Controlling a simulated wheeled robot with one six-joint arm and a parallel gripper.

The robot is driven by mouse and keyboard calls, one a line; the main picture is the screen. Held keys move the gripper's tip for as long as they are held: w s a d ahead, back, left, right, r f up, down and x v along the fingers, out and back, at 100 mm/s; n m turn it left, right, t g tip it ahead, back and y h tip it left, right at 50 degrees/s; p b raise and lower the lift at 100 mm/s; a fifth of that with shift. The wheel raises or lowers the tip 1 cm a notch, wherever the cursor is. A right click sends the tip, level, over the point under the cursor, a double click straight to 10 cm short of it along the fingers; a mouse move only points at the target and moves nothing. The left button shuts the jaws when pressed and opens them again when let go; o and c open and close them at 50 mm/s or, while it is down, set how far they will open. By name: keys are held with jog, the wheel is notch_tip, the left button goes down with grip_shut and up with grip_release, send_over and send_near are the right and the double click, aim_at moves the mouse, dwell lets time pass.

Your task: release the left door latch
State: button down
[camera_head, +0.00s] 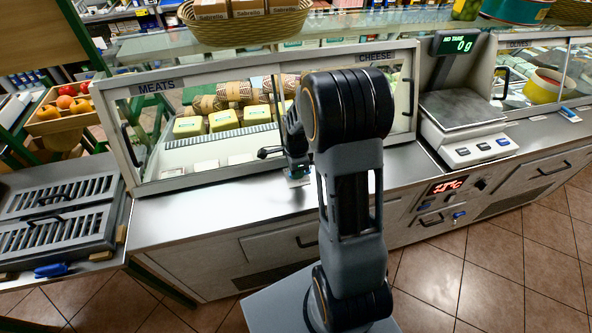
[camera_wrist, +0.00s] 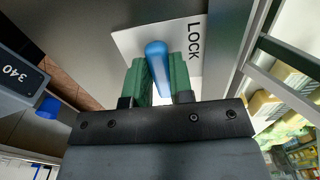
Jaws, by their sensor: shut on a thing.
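The latch is a blue lever (camera_wrist: 155,52) on a white plate (camera_wrist: 128,42) marked LOCK, in the wrist view. My gripper (camera_wrist: 161,78) has its green fingers on both sides of the lever and is shut on it. In the head view my gripper (camera_head: 297,168) is low at the front of the glass case, above the steel counter, and my arm hides part of it. The plate's edge (camera_head: 298,182) shows just below. The left door (camera_head: 200,125), marked MEATS, appears closed, with a dark handle (camera_head: 131,146) at its left.
The CHEESE door (camera_head: 404,95) is partly behind my arm. A scale (camera_head: 468,108) reading 0 g stands to the right. A slatted grey unit (camera_head: 55,210) is at left. A basket (camera_head: 245,30) sits on top of the case. The counter (camera_head: 200,208) left of my gripper is clear.

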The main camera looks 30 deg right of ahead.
jog(key=c, duration=1)
grip_release()
jog(key=shift+r, duration=0.1)
notch_tip(320, 180, up, 14)
jog(key=shift+f, duration=0.2)
jog(key=s+a+r+n+t, duration=0.1)
jog(key=s+a+n+t, duration=0.1)
jog(key=s+a+n, duration=0.2)
jog(key=s+a+r+n+t, duration=0.1)
jog(key=s+a+n, duration=0.4)
jog(key=s+n, duration=0.5)
jog(key=n, duration=0.6)
jog(key=shift+s+a+r+n+t, duration=0.25)
jog(key=shift+r+n+t, duration=0.05)
jog(key=shift+t, duration=0.1)
